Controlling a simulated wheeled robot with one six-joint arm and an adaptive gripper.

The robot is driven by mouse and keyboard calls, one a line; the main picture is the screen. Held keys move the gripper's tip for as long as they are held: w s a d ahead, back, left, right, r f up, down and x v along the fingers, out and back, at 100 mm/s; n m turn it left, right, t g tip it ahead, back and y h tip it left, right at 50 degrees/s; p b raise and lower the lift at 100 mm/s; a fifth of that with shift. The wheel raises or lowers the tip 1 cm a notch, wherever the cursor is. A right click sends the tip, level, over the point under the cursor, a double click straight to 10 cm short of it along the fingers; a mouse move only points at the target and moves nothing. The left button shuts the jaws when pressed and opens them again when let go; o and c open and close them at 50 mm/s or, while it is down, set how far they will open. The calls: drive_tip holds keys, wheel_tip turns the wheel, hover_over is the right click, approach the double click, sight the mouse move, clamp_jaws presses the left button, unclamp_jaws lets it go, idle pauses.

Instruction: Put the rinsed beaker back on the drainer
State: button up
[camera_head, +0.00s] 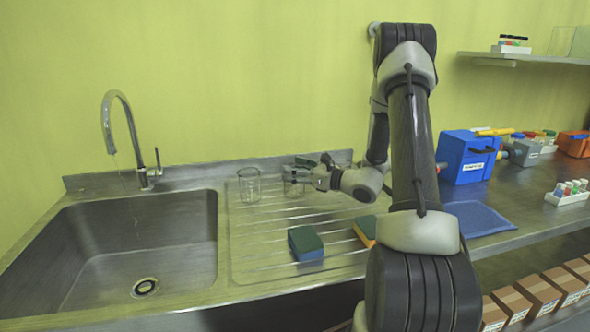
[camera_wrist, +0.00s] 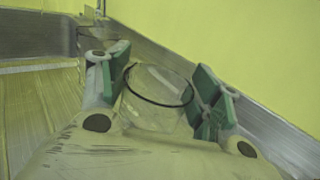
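One clear glass beaker (camera_head: 293,188) is at the back of the ridged drainer (camera_head: 270,225), upright and partly hidden by my gripper (camera_head: 303,170). In the wrist view its round rim (camera_wrist: 158,86) lies between the green pads of my gripper (camera_wrist: 160,92). The pads meet the glass on both sides, so the gripper looks shut on it. The beaker's base is at or very near the drainer surface; I cannot tell if it bears on it. A second clear beaker (camera_head: 249,186) stands upright just to the left, apart from it.
The sink (camera_head: 140,245) with its tap (camera_head: 125,125) is on the left. A blue-green sponge (camera_head: 306,243) and an orange-green sponge (camera_head: 365,231) lie on the front of the drainer. A blue mat (camera_head: 478,218) and a blue box (camera_head: 466,157) are to the right. The wall is close behind.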

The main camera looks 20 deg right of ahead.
drive_tip(key=shift+o, duration=1)
drive_tip(key=shift+r, duration=0.1)
